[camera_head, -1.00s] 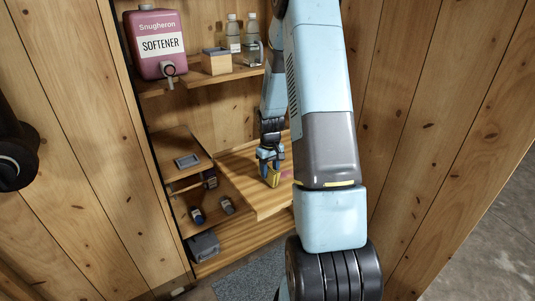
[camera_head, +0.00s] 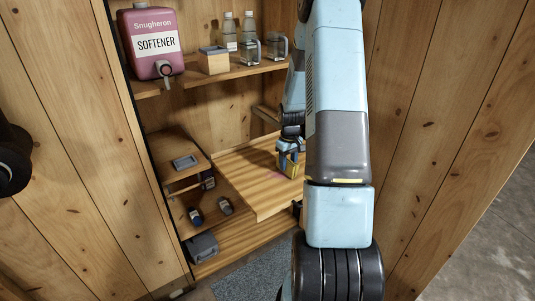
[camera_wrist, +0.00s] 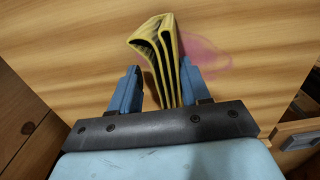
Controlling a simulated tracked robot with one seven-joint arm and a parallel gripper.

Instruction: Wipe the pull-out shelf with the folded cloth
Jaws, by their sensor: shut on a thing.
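The pull-out shelf (camera_head: 262,192) is a striped wooden board jutting from the cupboard, below the bottle shelf. My gripper (camera_head: 289,155) is over its right part, partly behind my arm. In the wrist view my gripper (camera_wrist: 158,92) is shut on the folded cloth (camera_wrist: 162,52), a yellow, layered piece standing out between the two blue fingers. The cloth also shows as a small yellow patch in the head view (camera_head: 290,167). A pink stain (camera_wrist: 207,55) lies on the shelf just right of the cloth. Whether the cloth touches the board is unclear.
The upper shelf holds a pink softener container (camera_head: 151,42), a wooden box (camera_head: 213,61) and clear bottles (camera_head: 248,40). A small wooden ledge with a grey tray (camera_head: 185,162) is left of the pull-out shelf. Small dark items (camera_head: 225,206) and a grey box (camera_head: 202,247) stand lower.

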